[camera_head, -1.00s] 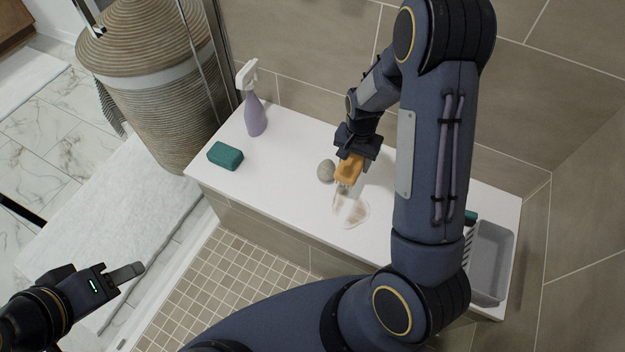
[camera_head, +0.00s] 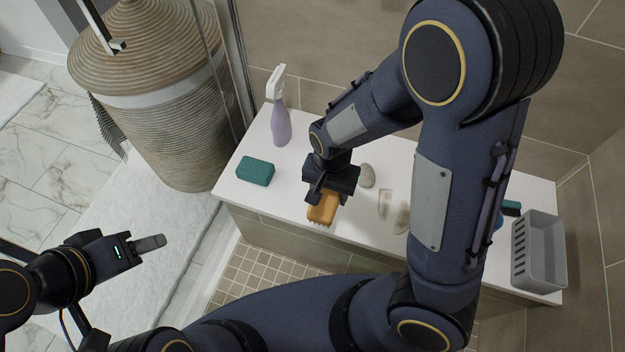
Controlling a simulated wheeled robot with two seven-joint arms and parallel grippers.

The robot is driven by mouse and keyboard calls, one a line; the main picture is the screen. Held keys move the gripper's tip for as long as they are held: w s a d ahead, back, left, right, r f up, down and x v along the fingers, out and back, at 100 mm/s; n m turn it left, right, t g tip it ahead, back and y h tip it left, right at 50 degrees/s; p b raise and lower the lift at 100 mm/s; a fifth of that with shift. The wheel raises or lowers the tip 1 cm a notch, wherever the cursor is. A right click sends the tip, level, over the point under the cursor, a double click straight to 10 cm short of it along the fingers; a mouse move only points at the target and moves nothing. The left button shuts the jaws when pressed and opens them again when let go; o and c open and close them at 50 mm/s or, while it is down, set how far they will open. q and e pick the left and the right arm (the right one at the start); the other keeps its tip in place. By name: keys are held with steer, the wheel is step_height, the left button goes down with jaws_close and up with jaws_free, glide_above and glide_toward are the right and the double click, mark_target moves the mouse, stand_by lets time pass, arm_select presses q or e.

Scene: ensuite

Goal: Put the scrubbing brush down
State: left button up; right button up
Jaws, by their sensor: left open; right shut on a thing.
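The scrubbing brush (camera_head: 322,209) has an orange-brown body with bristles along its lower edge. My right gripper (camera_head: 329,190) is shut on it and holds it over the front part of the white bench (camera_head: 290,196). I cannot tell whether the bristles touch the bench. My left gripper (camera_head: 150,243) is open and empty at the lower left, away from the bench, over the floor side.
A green sponge (camera_head: 255,171) and a purple spray bottle (camera_head: 281,122) stand on the bench's left part. A grey stone (camera_head: 367,176) and brownish smudges (camera_head: 386,204) lie right of the brush. A grey basket (camera_head: 541,252) stands at the right end. A wicker hamper (camera_head: 165,110) stands beyond the glass.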

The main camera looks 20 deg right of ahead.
steer(key=w+f+b, duration=0.1)
steer(key=w+f, duration=0.1)
steer(key=w, duration=0.1)
steer(key=w+f+b, duration=0.1)
steer(key=w+f, duration=0.2)
steer(key=w, duration=0.1)
steer(key=w+f+b, duration=0.1)
steer(key=w+f, duration=0.2)
steer(key=shift+w+a, duration=0.2)
steer(key=shift+a, duration=0.05)
steer(key=shift+w+f+b, duration=0.2)
steer(key=shift+f+b, duration=0.2)
steer(key=shift+f, duration=0.55)
steer(key=shift+w+f+b, duration=0.15)
steer(key=shift+f+b, duration=0.2)
steer(key=shift+f, duration=0.6)
steer(key=shift+f, duration=0.25)
steer(key=o, duration=1.3)
steer(key=shift+s, duration=0.1)
steer(key=shift+c, duration=0.2)
